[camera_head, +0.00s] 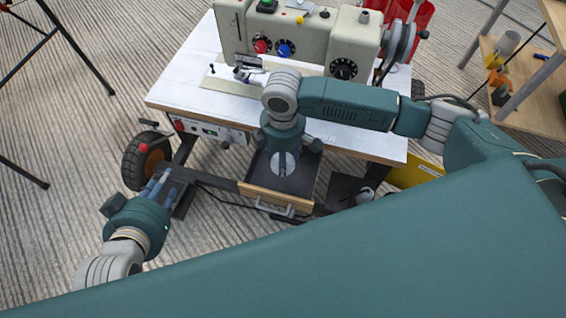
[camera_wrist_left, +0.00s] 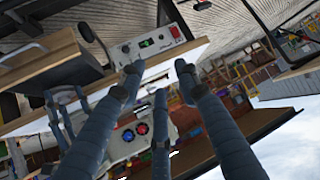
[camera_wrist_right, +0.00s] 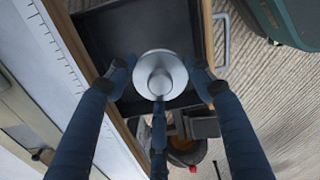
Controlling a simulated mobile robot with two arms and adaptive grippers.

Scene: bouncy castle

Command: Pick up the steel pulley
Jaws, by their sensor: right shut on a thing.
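The steel pulley (camera_wrist_right: 160,74) is a round silver disc with a raised hub, seen in the right wrist view over the black inside of an open drawer (camera_wrist_right: 120,22). My right gripper (camera_wrist_right: 158,84) is shut on it, with fingers on both sides and one below. In the head view my right gripper (camera_head: 283,165) points down over the drawer (camera_head: 278,201), and its own wrist hides most of the pulley. I cannot tell whether the pulley touches the drawer floor. My left gripper (camera_head: 160,186) is open and empty, left of the workbench; its spread fingers show in the left wrist view (camera_wrist_left: 158,78).
The white-topped wheeled workbench (camera_head: 180,88) carries a large beige sewing machine (camera_head: 305,45). A control box (camera_head: 210,131) hangs under its front left edge, above a black wheel (camera_head: 143,160). A wooden shelf (camera_head: 535,85) stands at the right. Carpet at the left is mostly clear.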

